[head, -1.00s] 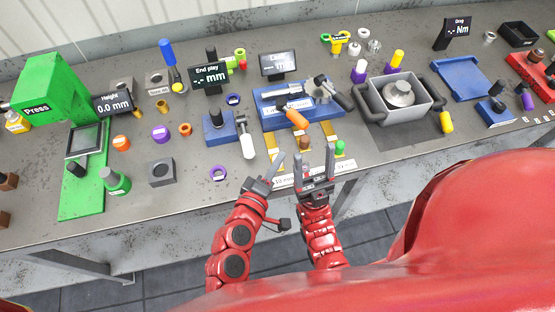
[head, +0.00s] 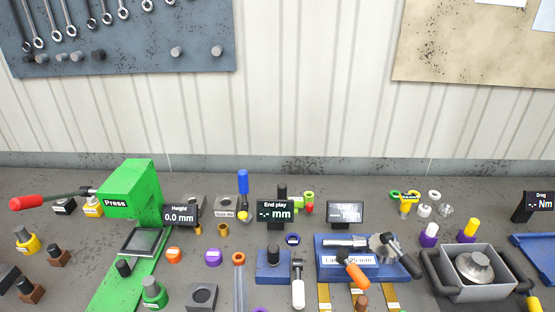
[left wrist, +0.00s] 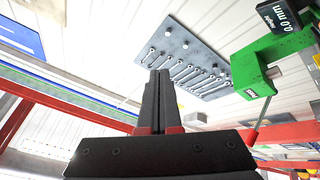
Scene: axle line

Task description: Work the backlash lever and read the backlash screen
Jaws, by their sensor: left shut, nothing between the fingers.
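The backlash screen (head: 345,212) stands behind a blue fixture (head: 330,270); its text is too blurred to read fully, apart from what looks like "mm". The fixture carries grey metal parts, a dark handle and a lever with an orange grip (head: 354,276) leaning toward the front. My right gripper is not in view.
The End play screen (head: 275,213) and its blue stand with a white-handled lever (head: 298,290) lie between my left gripper and the fixture. A green press (head: 135,190) stands at left, with a Height screen (head: 180,215). A grey tray (head: 490,292) is at right.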

